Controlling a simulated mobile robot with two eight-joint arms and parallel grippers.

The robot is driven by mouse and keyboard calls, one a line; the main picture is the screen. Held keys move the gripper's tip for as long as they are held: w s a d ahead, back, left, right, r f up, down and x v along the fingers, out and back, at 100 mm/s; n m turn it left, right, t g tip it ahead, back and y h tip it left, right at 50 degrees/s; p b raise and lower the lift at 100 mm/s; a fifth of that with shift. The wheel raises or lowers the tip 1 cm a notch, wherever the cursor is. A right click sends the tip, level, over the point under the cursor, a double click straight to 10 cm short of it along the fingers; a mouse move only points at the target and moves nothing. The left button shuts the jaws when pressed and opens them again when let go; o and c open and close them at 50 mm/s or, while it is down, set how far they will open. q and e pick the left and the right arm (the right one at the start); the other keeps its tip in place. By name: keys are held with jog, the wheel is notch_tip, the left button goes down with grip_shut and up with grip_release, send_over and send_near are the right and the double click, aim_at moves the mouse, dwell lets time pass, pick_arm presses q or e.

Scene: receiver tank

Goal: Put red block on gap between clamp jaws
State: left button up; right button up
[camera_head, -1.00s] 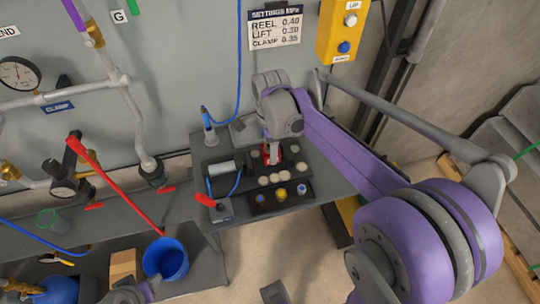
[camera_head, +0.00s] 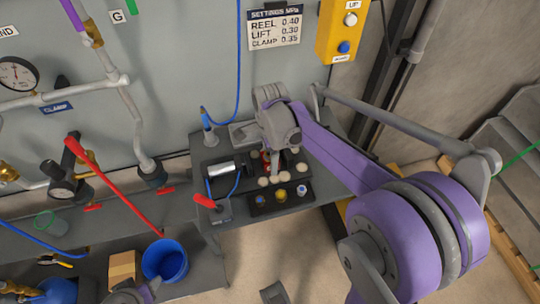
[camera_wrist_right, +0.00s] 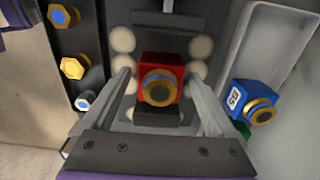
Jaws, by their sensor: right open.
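The red block (camera_wrist_right: 160,70) has a brass ring on its front. In the right wrist view it stands between dark bars, one behind (camera_wrist_right: 170,22) and one in front (camera_wrist_right: 155,116); I cannot tell for sure that these are the clamp jaws. My right gripper (camera_wrist_right: 162,88) is open, with one finger on each side of the block and visible space beside it. In the head view my right gripper (camera_head: 279,172) is over the dark fixture and partly hides the red block (camera_head: 265,156).
A blue block (camera_wrist_right: 252,100) with a brass ring lies in a grey tray (camera_wrist_right: 262,45) beside the right finger. Pale discs flank the red block. A row of coloured knobs (camera_head: 281,194), a silver cylinder (camera_head: 221,169) and a red-handled lever (camera_head: 205,201) are close by.

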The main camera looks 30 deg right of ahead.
jog(key=shift+r, duration=0.3)
notch_tip(320, 180, up, 11)
jog(key=p, duration=0.2)
jog(key=s+a+f+n+t, duration=0.1)
jog(key=s+a+f+n, duration=0.1)
jog(key=s+n, duration=0.3)
jog(key=s+a+f+n+t, duration=0.2)
jog(key=s+f+n, duration=0.3)
jog(key=n, duration=0.3)
jog(key=s+a+f+n+t, duration=0.2)
jog(key=s+f+n, duration=0.1)
jog(key=s+n, duration=0.4)
jog(key=shift+a+f+n, duration=0.3)
jog(key=shift+a+f, duration=0.05)
jog(key=shift+a, duration=0.05)
